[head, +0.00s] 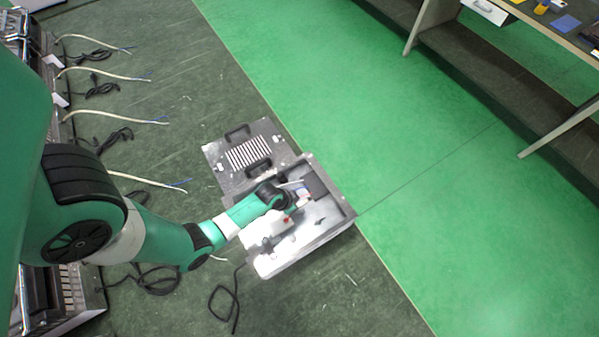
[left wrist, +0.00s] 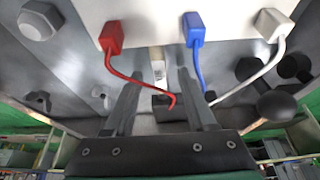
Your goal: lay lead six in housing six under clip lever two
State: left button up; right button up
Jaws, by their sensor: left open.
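An open metal housing (head: 262,262) stands on the dark floor strip with its vented panel (head: 228,178) folded out. My left arm reaches over it, and my left gripper (head: 300,204) is inside its outline. In the left wrist view the two fingers of my left gripper (left wrist: 160,92) are apart, with no lead clearly held. A red lead (left wrist: 125,74), a blue lead (left wrist: 199,66) and a white lead (left wrist: 262,68) run from plugs on a pale block toward a dark block (left wrist: 170,112) between the fingers. Which part is clip lever two I cannot tell.
More housings line the left edge, with pale cables (head: 115,118) and dark cords (head: 110,140) on the floor. A black cord (head: 232,300) lies beside the open housing. The green floor (head: 420,190) is clear. A shelf bench (head: 480,70) stands upper right.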

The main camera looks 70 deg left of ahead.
pick_arm(q)
jog(key=shift+f, duration=0.2)
grip_shut()
jog(key=shift+r, duration=0.1)
dwell(0.4)
notch_tip(320, 180, up, 5)
jog(key=p, duration=0.4)
jog(key=shift+w+a, duration=0.1)
jog(key=shift+w, duration=0.05)
jog(key=w+a+r+p, duration=0.5)
jog(key=w+r, duration=0.3)
jog(key=w, duration=0.4)
jog(key=shift+a, duration=0.65)
